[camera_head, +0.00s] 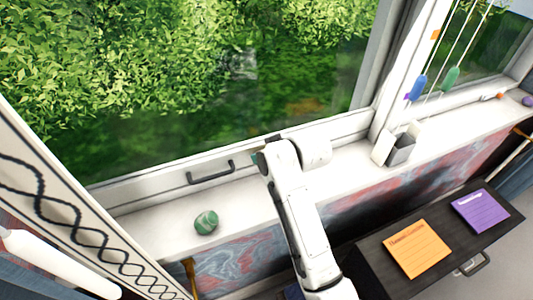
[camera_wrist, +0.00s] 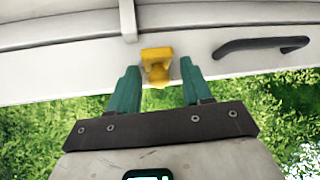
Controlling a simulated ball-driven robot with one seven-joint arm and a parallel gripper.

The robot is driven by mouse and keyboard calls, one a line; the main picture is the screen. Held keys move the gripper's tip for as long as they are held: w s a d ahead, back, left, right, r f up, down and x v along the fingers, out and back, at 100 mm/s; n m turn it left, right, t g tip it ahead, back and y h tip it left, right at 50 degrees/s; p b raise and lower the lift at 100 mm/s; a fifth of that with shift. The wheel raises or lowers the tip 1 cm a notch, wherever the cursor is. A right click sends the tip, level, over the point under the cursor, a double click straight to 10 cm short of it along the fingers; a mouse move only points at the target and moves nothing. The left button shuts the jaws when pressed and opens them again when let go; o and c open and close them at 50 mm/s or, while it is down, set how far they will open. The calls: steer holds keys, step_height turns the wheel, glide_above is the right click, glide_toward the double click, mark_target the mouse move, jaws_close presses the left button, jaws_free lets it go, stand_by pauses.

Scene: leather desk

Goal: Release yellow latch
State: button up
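The yellow latch (camera_wrist: 157,66) is on the white window frame (camera_wrist: 70,80) in the wrist view. My gripper (camera_wrist: 158,85) is open, with its two green fingers on either side of the latch and visible space between each finger and it. I cannot tell from this view how far the fingertips reach past it. In the head view my white arm (camera_head: 305,225) extends up to the window's lower rail and hides the latch and most of my gripper.
A dark handle (camera_head: 211,173) is on the lower rail, left of my arm; it also shows in the wrist view (camera_wrist: 262,46). A green striped stone (camera_head: 206,222) lies on the sill (camera_head: 160,228). A grey box (camera_head: 400,149) stands right. Orange (camera_head: 419,249) and purple (camera_head: 480,211) notes lie on a dark cabinet.

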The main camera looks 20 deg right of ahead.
steer(key=b+v, duration=0.1)
steer(key=v, duration=1)
steer(key=shift+f, duration=0.1)
steer(key=s+d+f+m+g, duration=0.1)
steer(key=s+d+f+g, duration=0.1)
steer(key=s+f, duration=0.5)
steer(key=s+d+f+m+g+h+b, duration=0.1)
steer(key=s+d+f+g, duration=0.1)
steer(key=s+f, duration=0.6)
steer(key=s+d+f+m+g+h+b, duration=0.1)
steer(key=s+f, duration=0.6)
steer(key=s, duration=1)
steer(key=d+g, duration=0.1)
steer(key=g, duration=0.1)
steer(key=shift+f+g, duration=0.2)
steer(key=shift+g, duration=0.2)
